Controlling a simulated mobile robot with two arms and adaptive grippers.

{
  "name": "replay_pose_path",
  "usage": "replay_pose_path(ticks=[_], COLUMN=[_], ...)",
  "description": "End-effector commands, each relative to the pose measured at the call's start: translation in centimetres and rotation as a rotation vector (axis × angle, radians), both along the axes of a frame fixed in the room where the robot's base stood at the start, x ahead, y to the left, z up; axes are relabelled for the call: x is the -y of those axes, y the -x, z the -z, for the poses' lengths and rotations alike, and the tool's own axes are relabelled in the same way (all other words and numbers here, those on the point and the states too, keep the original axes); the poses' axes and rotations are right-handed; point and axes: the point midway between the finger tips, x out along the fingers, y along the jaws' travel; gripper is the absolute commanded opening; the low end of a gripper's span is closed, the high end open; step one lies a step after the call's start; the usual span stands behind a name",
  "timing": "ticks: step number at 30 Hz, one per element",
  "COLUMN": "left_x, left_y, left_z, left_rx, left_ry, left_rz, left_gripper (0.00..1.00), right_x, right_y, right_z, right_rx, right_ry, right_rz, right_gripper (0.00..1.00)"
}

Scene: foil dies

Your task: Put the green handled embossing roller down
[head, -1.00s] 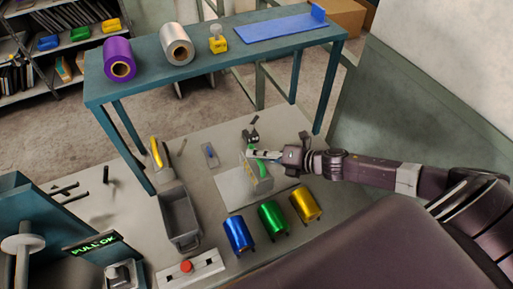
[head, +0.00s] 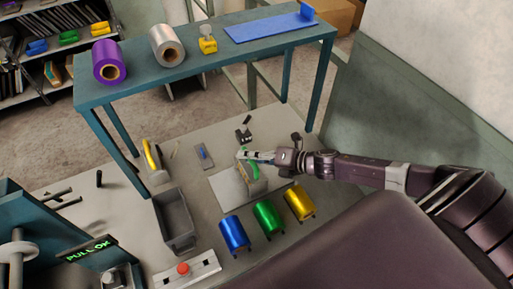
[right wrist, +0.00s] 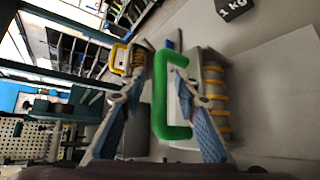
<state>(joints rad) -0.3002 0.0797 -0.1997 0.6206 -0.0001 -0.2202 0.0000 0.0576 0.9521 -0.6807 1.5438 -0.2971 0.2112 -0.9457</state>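The green handled embossing roller (head: 254,184) is at the white sheet (head: 228,194) on the table. In the right wrist view its C-shaped green handle (right wrist: 160,98) stands between the two fingers. The patterned roller body (right wrist: 214,90) shows behind the right finger in the wrist view. Whether the roller touches the sheet or hangs just above it I cannot tell. My left gripper is not in view.
A grey bin (head: 176,222) and yellow-handled tool (head: 152,157) are left. A raised teal shelf (head: 135,85) spans the back.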

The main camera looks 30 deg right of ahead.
Motion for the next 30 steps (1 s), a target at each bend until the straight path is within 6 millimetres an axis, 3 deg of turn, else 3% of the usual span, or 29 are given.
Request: replay_pose_path(ticks=[16,30], left_x=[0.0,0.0], left_y=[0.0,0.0], left_z=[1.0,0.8], left_rx=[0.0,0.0], left_ry=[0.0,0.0], left_rz=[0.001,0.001], left_gripper=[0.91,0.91], right_x=[3.2,5.6], right_y=[4.6,8.1], right_z=[-2.2,-4.3], right_rx=[-0.003,-0.002], right_ry=[0.001,-0.002], right_rz=[-0.002,0.0], right_gripper=[0.29,0.29])
